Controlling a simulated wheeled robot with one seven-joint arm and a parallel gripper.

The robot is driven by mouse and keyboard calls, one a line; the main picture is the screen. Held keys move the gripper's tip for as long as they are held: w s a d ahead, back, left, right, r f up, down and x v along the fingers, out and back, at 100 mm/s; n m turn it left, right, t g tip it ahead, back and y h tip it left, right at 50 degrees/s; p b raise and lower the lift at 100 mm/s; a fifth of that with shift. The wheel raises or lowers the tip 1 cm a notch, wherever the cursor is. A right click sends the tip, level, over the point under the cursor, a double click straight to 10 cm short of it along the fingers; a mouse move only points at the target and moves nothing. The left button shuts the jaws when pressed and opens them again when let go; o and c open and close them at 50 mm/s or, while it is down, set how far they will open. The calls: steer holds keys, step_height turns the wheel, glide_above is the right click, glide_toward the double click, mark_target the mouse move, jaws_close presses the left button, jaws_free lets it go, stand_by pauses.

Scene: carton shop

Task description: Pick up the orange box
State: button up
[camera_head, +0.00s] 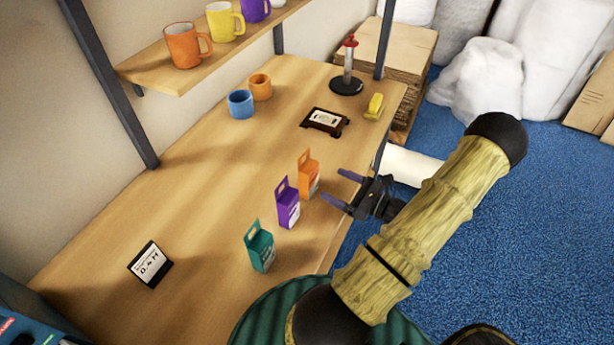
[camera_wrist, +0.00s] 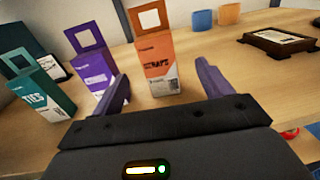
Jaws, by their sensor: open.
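The orange box (camera_head: 308,177) stands upright on the wooden table near its front edge, with a hang-tab handle on top. In the wrist view the orange box (camera_wrist: 158,65) shows ahead, between the two finger directions. My gripper (camera_head: 336,188) is open, with purple fingers pointing toward the box from the right. In the wrist view my gripper (camera_wrist: 165,85) has its fingers spread with nothing held. The box appears just beyond the fingertips; I cannot tell the exact gap.
A purple box (camera_head: 288,207) and a teal box (camera_head: 260,250) stand in a row to the left. Blue (camera_head: 240,104) and orange (camera_head: 260,87) cups, a dark framed scale-like item (camera_head: 325,122) and a yellow stapler-like item (camera_head: 375,106) lie farther back. A shelf (camera_head: 160,70) holds mugs.

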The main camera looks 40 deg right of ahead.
mark_target(314, 176)
steer(key=p+x, duration=0.1)
steer(key=x, duration=0.5)
steer(key=shift+a, duration=0.1)
steer(key=p+x, duration=0.1)
steer(key=x, duration=0.1)
steer(key=p+x, duration=0.1)
steer(key=x, duration=0.1)
steer(key=shift+a, duration=0.25)
steer(key=shift+w+f, duration=0.15)
steer(key=shift+w, duration=0.3)
steer(key=shift+a, duration=0.1)
steer(key=shift+c, duration=0.5)
steer(key=c, duration=1)
